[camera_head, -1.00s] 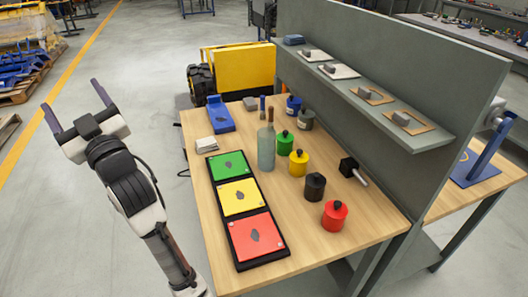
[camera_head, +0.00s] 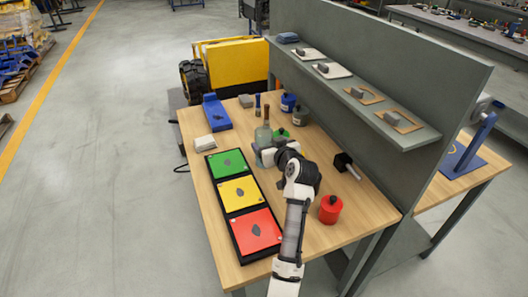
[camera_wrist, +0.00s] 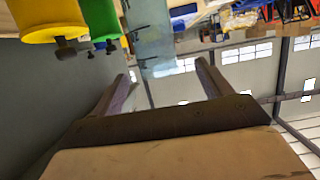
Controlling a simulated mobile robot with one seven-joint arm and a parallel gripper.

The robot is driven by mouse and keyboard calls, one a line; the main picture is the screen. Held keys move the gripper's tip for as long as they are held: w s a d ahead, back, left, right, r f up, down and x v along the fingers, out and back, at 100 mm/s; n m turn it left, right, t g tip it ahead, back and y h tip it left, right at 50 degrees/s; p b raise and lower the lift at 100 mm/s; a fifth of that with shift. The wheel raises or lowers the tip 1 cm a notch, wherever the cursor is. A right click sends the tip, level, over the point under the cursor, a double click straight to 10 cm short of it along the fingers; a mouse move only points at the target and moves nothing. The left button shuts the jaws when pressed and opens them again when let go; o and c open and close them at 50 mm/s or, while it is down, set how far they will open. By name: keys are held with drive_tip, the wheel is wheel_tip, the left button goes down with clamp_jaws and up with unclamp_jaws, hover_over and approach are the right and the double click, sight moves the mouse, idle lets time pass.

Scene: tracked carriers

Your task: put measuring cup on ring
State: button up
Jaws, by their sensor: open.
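My gripper (camera_head: 262,153) is open, low over the table beside the glass bottle (camera_head: 263,133). In the wrist view the picture is upside down; the pale bottle (camera_wrist: 150,32) shows ahead, roughly between the spread fingers (camera_wrist: 162,72). I cannot tell whether they touch it. No thing is clearly recognisable as a measuring cup. A black block with a pale handle (camera_head: 345,163) lies at the table's right. A yellow ring-like mark (camera_head: 462,155) shows on the blue base of a stand on the bench behind the panel.
Green, yellow and red plates (camera_head: 253,232) lie left of my arm. A red canister (camera_head: 330,209) stands to its right. Yellow (camera_wrist: 45,22) and green (camera_wrist: 101,18) canisters are close in the wrist view. A grey panel with a shelf (camera_head: 365,98) borders the table (camera_head: 345,240).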

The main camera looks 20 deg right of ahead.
sight(261, 132)
drive_tip(key=x, duration=0.3)
drive_tip(key=b+x, duration=0.1)
drive_tip(key=x, duration=0.1)
drive_tip(key=b+x, duration=0.1)
drive_tip(key=x, duration=0.2)
drive_tip(key=shift+w+d+r, duration=0.15)
drive_tip(key=shift+w+d, duration=0.1)
drive_tip(key=shift+w, duration=0.15)
drive_tip(key=shift+c, duration=0.5)
drive_tip(key=c, duration=1.4)
drive_tip(key=shift+o, duration=0.2)
drive_tip(key=shift+r, duration=0.15)
